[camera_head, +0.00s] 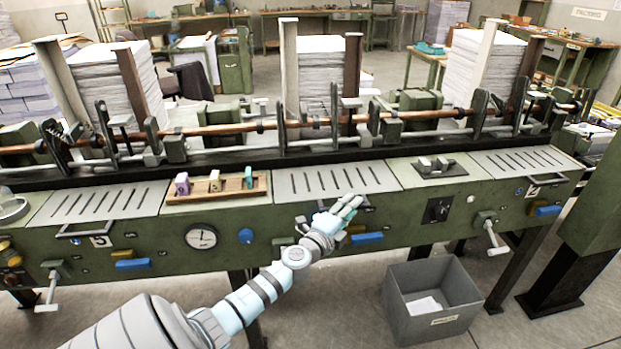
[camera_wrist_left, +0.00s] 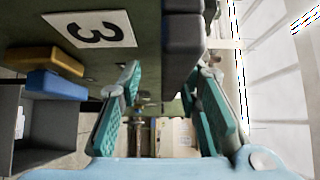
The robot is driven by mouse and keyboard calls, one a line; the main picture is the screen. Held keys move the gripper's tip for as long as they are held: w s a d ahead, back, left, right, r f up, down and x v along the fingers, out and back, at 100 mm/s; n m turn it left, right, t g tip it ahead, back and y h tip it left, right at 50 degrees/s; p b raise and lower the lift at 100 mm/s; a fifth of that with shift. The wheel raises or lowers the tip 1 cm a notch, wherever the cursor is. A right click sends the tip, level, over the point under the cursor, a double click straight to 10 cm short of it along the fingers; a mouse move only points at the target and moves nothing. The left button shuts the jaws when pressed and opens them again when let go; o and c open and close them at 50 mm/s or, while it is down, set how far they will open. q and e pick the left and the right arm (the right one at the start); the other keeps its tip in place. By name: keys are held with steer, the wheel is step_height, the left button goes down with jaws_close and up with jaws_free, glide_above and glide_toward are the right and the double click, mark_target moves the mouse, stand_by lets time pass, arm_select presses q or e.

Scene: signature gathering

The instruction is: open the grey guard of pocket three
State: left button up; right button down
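In the wrist view, a white plate marked 3 (camera_wrist_left: 90,29) is on the green machine front. In the head view, the middle grey slotted guard (camera_head: 337,179) lies flat and closed above my left gripper (camera_head: 345,209). Its pale slotted surface is at the right of the wrist view (camera_wrist_left: 275,60). A dark handle bar (camera_wrist_left: 183,48) shows at the guard's front edge. My left gripper (camera_wrist_left: 165,107) is open, with teal pads on both sides of the bar's line; whether they touch it I cannot tell. It hides part of the bar and front in the head view. My right gripper is out of view.
Other slotted guards lie closed at left (camera_head: 108,202) and right (camera_head: 525,161). A wooden tray (camera_head: 215,190) and a dark block (camera_head: 437,168) sit between them. A blue lever (camera_head: 367,238) is below my gripper. A grey bin (camera_head: 433,310) stands on the floor.

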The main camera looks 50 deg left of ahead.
arm_select(q)
steer(key=s+d, duration=0.1)
steer(key=s, duration=1.2)
steer(key=shift+d+r+b, duration=0.3)
steer(key=shift+d+r, duration=0.1)
